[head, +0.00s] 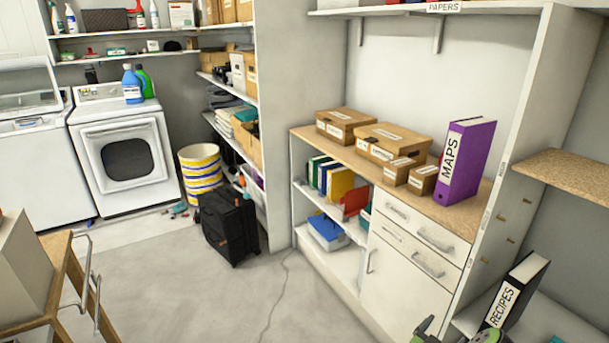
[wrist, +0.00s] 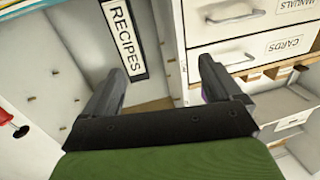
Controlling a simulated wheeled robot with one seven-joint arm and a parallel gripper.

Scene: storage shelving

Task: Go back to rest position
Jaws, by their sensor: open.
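My gripper (wrist: 158,88) is open in the wrist view, with its two dark fingers apart and nothing between them. Only a small part of it shows at the bottom edge of the head view, at lower right. A black binder labelled RECIPES (head: 514,291) leans on the low right shelf in the head view. In the wrist view the RECIPES binder (wrist: 121,40) shows beyond the fingers, apart from them. A purple binder labelled MAPS (head: 466,162) stands upright on the wooden counter.
The white cabinet (head: 405,275) with drawers stands beside the low shelf. Several cardboard boxes (head: 390,143) sit on its counter. A wooden shelf board (head: 568,176) juts out at right. A black suitcase (head: 228,226) stands on the floor. The grey floor (head: 220,300) at centre is clear.

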